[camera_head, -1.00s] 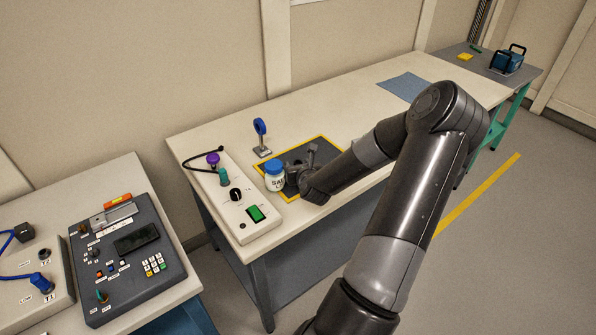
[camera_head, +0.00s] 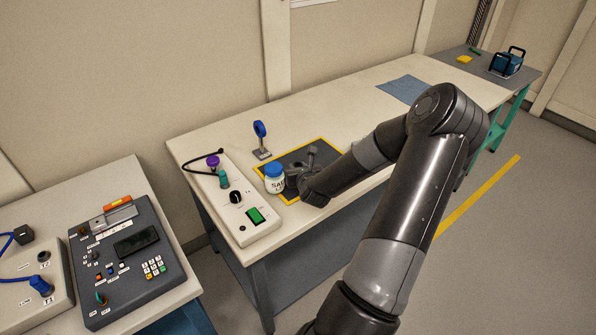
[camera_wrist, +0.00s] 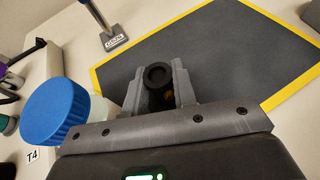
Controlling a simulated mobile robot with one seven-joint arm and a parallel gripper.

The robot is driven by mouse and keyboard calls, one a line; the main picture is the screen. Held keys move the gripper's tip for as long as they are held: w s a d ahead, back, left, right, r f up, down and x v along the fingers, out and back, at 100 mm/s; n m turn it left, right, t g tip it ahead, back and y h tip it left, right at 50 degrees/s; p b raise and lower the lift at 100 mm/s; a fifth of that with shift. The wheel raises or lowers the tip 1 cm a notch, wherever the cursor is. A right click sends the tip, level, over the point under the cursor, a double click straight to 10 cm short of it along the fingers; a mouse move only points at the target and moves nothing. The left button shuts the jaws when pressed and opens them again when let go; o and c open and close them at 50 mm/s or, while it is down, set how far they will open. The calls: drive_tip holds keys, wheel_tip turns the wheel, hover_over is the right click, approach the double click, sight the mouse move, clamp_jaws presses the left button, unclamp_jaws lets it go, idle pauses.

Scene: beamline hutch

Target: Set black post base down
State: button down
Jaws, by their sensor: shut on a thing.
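The black post base (camera_wrist: 158,76) is a dark round piece with a hole in its top. It sits between the two grey fingers of my gripper (camera_wrist: 158,86) in the wrist view, held over or at the near part of a dark grey mat (camera_wrist: 235,50) with a yellow border. Whether its underside touches the mat is hidden. In the head view my gripper (camera_head: 308,160) is over the mat (camera_head: 322,139), and the post base cannot be made out there.
A white jar with a blue lid (camera_head: 274,170) stands close to the left of my gripper; its lid (camera_wrist: 53,110) also shows in the wrist view. A blue ring mount on a stand (camera_head: 261,140) is behind. A white control box (camera_head: 232,205) lies left. The mat's right side is clear.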

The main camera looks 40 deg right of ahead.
drive_tip(key=shift+r, duration=0.1)
wheel_tip(320, 180, up, 4)
drive_tip(key=shift+f, duration=0.2)
drive_tip(key=s+d+r, duration=0.5)
drive_tip(key=s+r, duration=0.2)
drive_tip(key=s, duration=0.3)
drive_tip(key=shift+d+r, duration=0.15)
drive_tip(key=shift+d, duration=0.2)
